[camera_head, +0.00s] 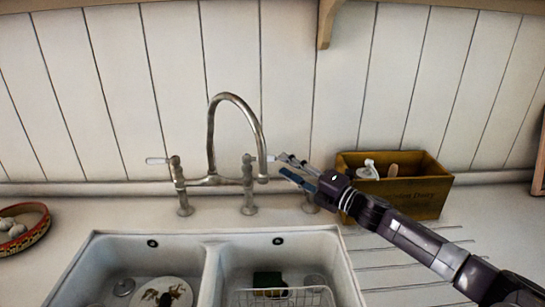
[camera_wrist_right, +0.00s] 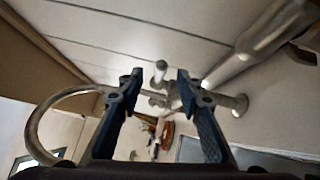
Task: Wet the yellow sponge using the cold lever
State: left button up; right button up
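The steel tap (camera_head: 213,140) stands behind the double sink, its spout arching forward. One lever (camera_head: 157,160) points left. The right-hand lever (camera_head: 273,158), presumably the cold one, is beside my right gripper (camera_head: 280,165), which reaches in from the right. In the wrist view its two fingers (camera_wrist_right: 160,80) are apart, with a pale-ended tap part (camera_wrist_right: 160,68) showing between them; I cannot tell whether they touch it. A dark green and yellow sponge (camera_head: 268,282) lies in the right basin, partly behind wire. No water stream shows. My left gripper is out of view.
A wire rack (camera_head: 285,298) is in the right basin (camera_head: 232,268). A plate (camera_head: 165,292) lies in the left basin (camera_head: 85,270). A wooden box (camera_head: 430,193) stands right of the tap, close behind my right arm. A round basket (camera_head: 40,225) is at far left.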

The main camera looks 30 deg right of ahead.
aim_at(272, 158)
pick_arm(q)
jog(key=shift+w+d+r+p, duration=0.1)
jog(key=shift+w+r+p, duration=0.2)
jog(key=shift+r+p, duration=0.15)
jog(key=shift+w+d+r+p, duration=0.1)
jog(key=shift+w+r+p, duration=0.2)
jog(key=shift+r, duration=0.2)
pick_arm(e)
jog(key=shift+x, duration=3.1)
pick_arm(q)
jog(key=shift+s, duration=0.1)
pick_arm(e)
jog(key=shift+f, duration=0.1)
grip_shut()
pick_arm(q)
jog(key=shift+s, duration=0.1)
